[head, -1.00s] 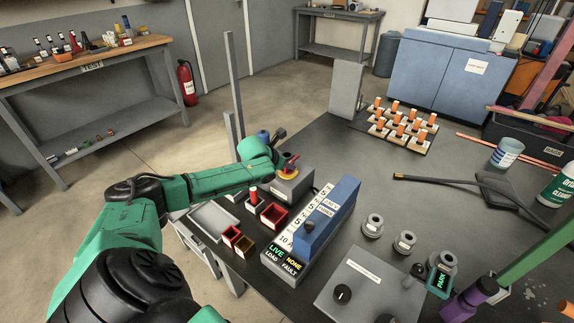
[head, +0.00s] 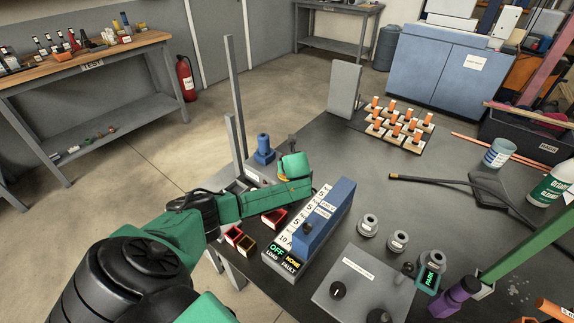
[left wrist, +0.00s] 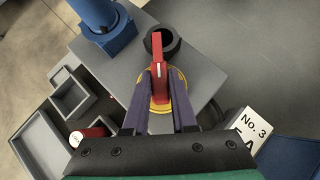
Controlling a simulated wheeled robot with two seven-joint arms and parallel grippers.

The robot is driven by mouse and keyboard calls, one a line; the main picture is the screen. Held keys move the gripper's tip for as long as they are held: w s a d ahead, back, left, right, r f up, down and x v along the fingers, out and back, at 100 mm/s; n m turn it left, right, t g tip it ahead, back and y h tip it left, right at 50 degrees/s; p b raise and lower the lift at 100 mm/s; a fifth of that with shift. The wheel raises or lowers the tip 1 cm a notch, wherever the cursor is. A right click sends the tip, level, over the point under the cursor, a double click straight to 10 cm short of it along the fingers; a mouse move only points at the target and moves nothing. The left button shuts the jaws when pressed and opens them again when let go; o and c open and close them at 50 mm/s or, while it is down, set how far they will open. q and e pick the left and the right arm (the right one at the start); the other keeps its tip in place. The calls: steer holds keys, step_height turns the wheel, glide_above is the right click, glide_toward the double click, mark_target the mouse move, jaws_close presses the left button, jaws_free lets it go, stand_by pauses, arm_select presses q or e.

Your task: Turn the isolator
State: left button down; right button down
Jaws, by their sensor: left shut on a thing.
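The isolator's red handle (left wrist: 158,55) stands over a yellow disc (left wrist: 182,96) on a grey box (left wrist: 205,75) in the left wrist view. My left gripper (left wrist: 160,80) is shut on the handle, one dark purple finger on each side. The handle points nearly straight up in that view, toward a black round part (left wrist: 172,42). In the head view my left gripper (head: 291,168) covers most of the isolator.
A blue fixture (head: 263,150) stands close beside the isolator. Small red bins (head: 273,217) lie beneath my left arm. The blue-topped fuse panel (head: 327,212) is just to the right. Grey ring-shaped parts (head: 397,242) stand farther right.

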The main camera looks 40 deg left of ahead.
arm_select(q)
steer(key=shift+w+d+n+g+y, duration=0.1)
steer(key=shift+n+g+y, duration=0.45)
steer(key=shift+n, duration=0.45)
steer(key=shift+f+n+g+b, duration=0.15)
steer(key=shift+n+g+b, duration=0.3)
steer(key=shift+n+b, duration=0.1)
steer(key=n+g+b, duration=0.1)
steer(key=n+b, duration=0.1)
steer(key=b, duration=0.2)
steer(key=n+g+y+b, duration=0.1)
steer(key=n+g+b, duration=0.1)
steer(key=b, duration=0.2)
steer(key=shift+w+f+n+g, duration=0.1)
steer(key=shift+f+n+g, duration=0.1)
steer(key=shift+n+g, duration=0.15)
steer(key=shift+r+n+g+b, duration=0.3)
steer(key=shift+n+b, duration=0.1)
steer(key=shift+b, duration=0.6)
